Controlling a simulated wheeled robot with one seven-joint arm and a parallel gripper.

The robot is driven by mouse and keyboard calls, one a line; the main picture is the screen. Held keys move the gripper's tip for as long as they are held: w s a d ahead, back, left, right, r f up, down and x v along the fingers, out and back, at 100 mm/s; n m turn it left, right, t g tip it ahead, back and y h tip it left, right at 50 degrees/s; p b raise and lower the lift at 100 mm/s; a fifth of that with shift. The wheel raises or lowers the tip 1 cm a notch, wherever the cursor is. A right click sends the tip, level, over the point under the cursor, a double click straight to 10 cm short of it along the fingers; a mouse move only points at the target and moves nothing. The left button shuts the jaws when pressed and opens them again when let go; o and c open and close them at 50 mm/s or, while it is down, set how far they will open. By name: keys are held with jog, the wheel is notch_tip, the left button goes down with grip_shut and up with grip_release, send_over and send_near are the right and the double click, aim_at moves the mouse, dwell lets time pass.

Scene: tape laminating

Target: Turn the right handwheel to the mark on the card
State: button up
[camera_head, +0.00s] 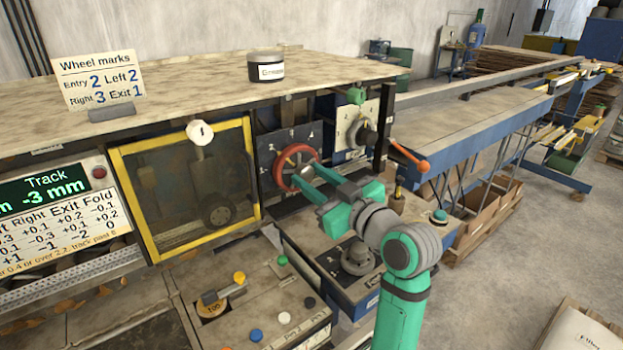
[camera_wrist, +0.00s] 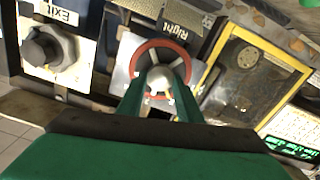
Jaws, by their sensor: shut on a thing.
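The right handwheel has a red rim (camera_head: 279,168) and sits on a dark panel below the bench top. In the wrist view the red wheel (camera_wrist: 151,46) is beside a label reading "Right" (camera_wrist: 181,40). My gripper (camera_head: 312,172) is shut on the wheel's pale hub; its green fingers (camera_wrist: 160,92) reach in from either side of the hub in the wrist view. The card (camera_head: 100,80) on the bench top reads Entry 2, Left 2, Right 3, Exit 1. The fingers hide part of the wheel, and its pointer position is too small to tell.
A dark exit knob (camera_wrist: 46,48) is on the neighbouring panel. A yellow-framed window (camera_head: 185,185) stands left of the wheel. An orange-handled lever (camera_head: 408,156) is to the right. A display (camera_head: 55,187) reads Track -3 mm.

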jog(key=shift+a, duration=0.1)
jog(key=m, duration=0.3)
jog(key=shift+f, duration=0.1)
jog(key=shift+f+m, duration=0.1)
jog(key=shift+m, duration=2.2)
jog(key=o, duration=1)
jog(key=shift+o, duration=0.2)
jog(key=shift+d, duration=0.2)
